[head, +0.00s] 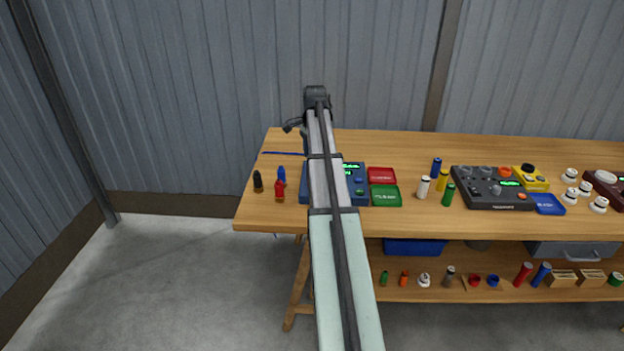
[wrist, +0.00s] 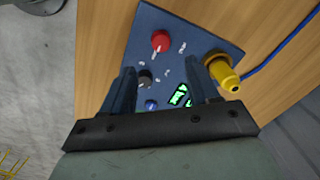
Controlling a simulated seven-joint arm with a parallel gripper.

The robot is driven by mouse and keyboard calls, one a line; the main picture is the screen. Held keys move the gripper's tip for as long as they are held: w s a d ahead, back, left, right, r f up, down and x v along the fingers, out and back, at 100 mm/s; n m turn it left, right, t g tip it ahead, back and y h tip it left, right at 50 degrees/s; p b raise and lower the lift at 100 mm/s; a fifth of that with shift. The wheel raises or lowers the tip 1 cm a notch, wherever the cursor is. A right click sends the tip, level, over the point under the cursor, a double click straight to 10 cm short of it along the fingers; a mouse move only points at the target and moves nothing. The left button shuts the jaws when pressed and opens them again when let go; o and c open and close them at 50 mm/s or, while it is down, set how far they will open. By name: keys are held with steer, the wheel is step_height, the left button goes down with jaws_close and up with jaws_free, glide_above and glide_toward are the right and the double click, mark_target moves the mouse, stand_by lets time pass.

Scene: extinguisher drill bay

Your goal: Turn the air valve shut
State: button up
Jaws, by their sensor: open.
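A blue control panel (wrist: 150,40) lies below my gripper in the wrist view. It carries a red knob (wrist: 160,41) with a pale pointer, a black knob (wrist: 145,78), a small blue knob (wrist: 151,104) and a lit green display (wrist: 179,95). A yellow fitting (wrist: 222,71) with a blue hose (wrist: 285,45) sits at its right edge. The labels are too small to read, so I cannot tell which control is the air valve. My gripper (wrist: 161,70) is open and empty, its fingers either side of the black knob in the picture. In the head view my arm partly hides the blue panel (head: 355,184).
The wooden table (head: 400,148) also holds small black (head: 258,181) and red (head: 279,191) pieces left of the panel. Red (head: 381,175) and green (head: 386,196) trays stand right of it, then several cylinders and a dark console (head: 490,188). A metal wall stands behind.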

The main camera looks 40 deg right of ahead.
steer(key=f, duration=1)
steer(key=shift+w, duration=0.25)
steer(key=c, duration=1)
